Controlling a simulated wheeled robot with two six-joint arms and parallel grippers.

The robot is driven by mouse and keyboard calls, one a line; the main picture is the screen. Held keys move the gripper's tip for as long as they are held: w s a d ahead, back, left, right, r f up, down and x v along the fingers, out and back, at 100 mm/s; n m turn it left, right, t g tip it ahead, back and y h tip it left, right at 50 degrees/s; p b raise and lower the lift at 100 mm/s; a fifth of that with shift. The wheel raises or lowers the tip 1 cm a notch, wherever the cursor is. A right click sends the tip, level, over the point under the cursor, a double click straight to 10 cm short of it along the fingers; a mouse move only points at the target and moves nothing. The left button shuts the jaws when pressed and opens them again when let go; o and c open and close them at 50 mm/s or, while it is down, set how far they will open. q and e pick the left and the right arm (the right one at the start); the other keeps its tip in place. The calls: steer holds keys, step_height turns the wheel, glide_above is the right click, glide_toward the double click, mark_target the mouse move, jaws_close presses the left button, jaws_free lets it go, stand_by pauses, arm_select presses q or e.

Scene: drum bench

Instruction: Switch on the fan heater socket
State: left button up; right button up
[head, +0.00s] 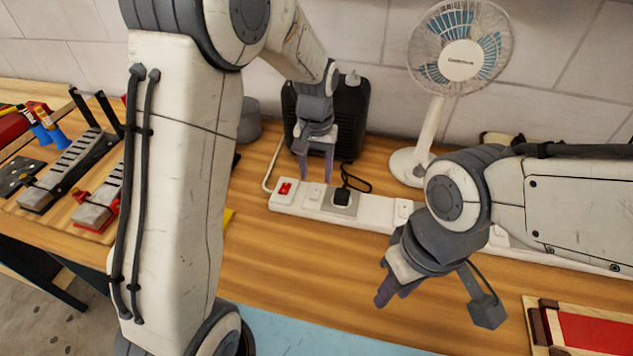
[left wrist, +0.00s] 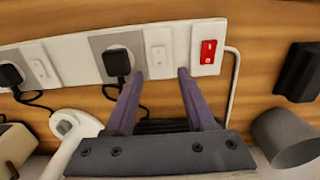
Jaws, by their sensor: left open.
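A white power strip (head: 375,209) lies along the bench. At its left end is a red switch (head: 285,188), also in the left wrist view (left wrist: 208,50). Beside it is a white rocker switch (head: 314,192), then a black plug (head: 342,197) in a grey socket. The black fan heater (head: 352,108) stands behind; the plug's black cable loops towards it. My left gripper (head: 315,178) is open and empty above the strip. In the left wrist view, the white rocker (left wrist: 158,50) lies just beyond the gap between its fingertips (left wrist: 162,74). My right gripper (head: 391,292) hangs over the bench front.
A white desk fan (head: 430,130) stands behind the strip. A second black plug (left wrist: 10,75) and switch (left wrist: 38,70) sit further along the strip. A rack with metal bars (head: 70,165) is at left, a red-and-wood box (head: 590,332) at front right.

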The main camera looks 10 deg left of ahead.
mark_target(316, 191)
arm_select(q)
steer(key=shift+f, duration=2.05)
jaws_close()
steer(key=t+b, duration=0.2)
steer(key=b, duration=0.1)
steer(key=shift+s+f+b, duration=0.15)
steer(key=shift+s+b, duration=0.15)
steer(key=shift+t+b, duration=0.4)
steer(key=shift+t, duration=0.1)
steer(key=shift+r, duration=0.25)
jaws_free()
steer(key=shift+s+r, duration=0.1)
